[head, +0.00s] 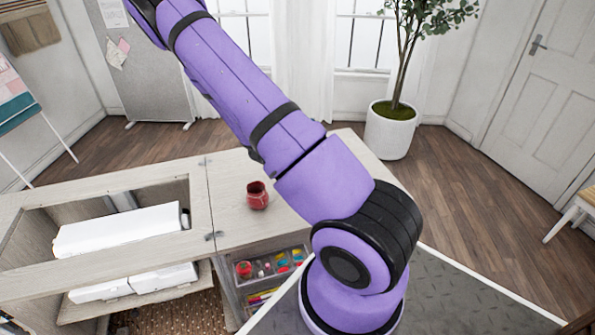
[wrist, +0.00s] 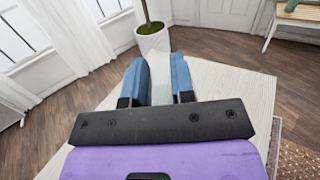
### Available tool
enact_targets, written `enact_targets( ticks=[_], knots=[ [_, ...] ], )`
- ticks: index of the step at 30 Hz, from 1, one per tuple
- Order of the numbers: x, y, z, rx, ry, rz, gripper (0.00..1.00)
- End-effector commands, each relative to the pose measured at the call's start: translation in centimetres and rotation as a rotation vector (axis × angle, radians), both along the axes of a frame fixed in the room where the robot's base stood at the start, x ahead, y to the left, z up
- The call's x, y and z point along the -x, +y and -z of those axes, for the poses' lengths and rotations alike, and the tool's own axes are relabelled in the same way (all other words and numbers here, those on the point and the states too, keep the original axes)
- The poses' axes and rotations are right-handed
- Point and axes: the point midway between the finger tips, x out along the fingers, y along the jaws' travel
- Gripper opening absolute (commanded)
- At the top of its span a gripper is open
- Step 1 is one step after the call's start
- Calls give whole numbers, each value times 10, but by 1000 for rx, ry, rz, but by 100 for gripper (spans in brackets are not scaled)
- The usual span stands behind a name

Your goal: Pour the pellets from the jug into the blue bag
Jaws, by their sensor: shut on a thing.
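A small red pot-like vessel (head: 257,195), open at the top, stands on the pale wooden cabinet top (head: 228,172); I cannot tell if it is the jug. My gripper (wrist: 160,66) shows in the wrist view as two blue fingers above a pale wooden top (wrist: 222,82). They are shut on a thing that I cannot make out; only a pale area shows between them. The head view does not show my gripper; my purple arm runs off its top edge. I see no blue bag and no pellets in either view.
A white machine (head: 120,230) lies in the cabinet's open well at left. An open drawer (head: 270,268) with small coloured items is below the top. A potted plant (head: 390,130) stands behind the cabinet, a grey board (head: 150,70) at the back left. The floor at right is mostly clear.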

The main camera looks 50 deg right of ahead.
Motion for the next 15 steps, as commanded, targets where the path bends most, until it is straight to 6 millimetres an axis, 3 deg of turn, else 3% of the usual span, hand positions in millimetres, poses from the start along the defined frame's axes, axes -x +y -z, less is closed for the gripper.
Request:
enact_targets(
  ticks=[15],
  knots=[
    [0,9,5,71,1,0,0]
  ],
)
